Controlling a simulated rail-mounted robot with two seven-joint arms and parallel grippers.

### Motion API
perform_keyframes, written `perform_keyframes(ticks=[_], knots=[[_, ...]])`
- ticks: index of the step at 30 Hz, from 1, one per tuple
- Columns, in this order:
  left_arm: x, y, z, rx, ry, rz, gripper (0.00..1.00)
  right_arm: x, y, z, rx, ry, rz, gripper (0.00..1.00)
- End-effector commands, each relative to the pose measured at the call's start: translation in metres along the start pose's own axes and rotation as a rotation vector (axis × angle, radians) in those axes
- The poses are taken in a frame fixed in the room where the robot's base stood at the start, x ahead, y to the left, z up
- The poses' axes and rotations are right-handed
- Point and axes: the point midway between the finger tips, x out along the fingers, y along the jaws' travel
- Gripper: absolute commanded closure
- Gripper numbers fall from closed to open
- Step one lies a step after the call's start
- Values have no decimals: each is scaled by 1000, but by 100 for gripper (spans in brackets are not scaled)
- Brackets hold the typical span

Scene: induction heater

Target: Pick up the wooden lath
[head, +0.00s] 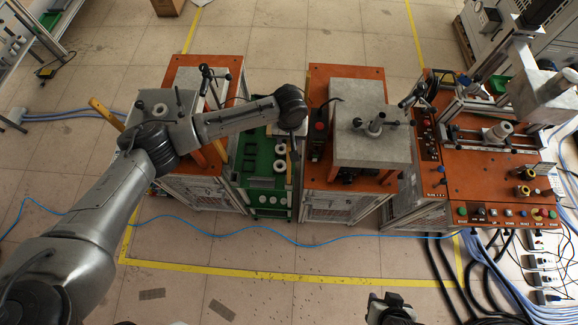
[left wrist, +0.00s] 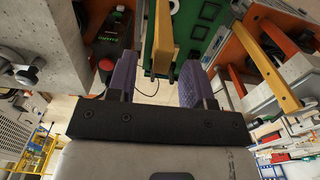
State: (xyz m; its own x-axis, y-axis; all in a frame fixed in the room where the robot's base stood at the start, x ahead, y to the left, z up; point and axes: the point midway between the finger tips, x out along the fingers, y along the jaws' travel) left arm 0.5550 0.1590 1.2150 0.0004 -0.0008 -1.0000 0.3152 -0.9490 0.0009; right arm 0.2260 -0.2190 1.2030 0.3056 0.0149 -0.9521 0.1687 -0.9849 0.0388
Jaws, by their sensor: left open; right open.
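A wooden lath (left wrist: 163,40) shows in the left wrist view at the edge of the green board, ahead of and between my left fingers. In the head view a narrow wooden strip (head: 289,165) lies along the right edge of the green board, below my left wrist. My left gripper (left wrist: 160,85) is open with two purple pads, and I see no contact with the lath. In the head view its fingers are largely hidden by the wrist. My right gripper (head: 388,308) is at the bottom edge, open and far from the lath.
The green board (head: 262,195) holds several white rings and stands between two orange-topped cabinets. The right one carries a grey block (head: 365,150). Another wooden bar (head: 105,112) leans at the far left. A control bench (head: 490,180) stands right. The front floor is mostly clear, with cables.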

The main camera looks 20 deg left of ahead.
Motion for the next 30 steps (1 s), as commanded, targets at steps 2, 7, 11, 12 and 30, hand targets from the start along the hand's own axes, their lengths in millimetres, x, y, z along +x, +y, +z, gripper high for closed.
perform_keyframes(ticks=[2, 7, 11, 12, 30], knots=[[7, -1, 2, 0, -2, -3, 53, -9, 0, -3, 0, 1, 0, 57], [30, -2, 3, -1, -2, -3, 53, -17, 0, -6, 2, 2, -1, 57], [42, -2, 3, -1, -1, -3, 53, -19, 0, -7, 4, 3, -3, 57], [44, -2, 3, -1, -1, -2, 53, -19, -1, -7, 5, 3, -4, 57], [46, -2, 3, -1, 0, -1, 84, -19, -2, -7, 9, 2, -7, 57]])
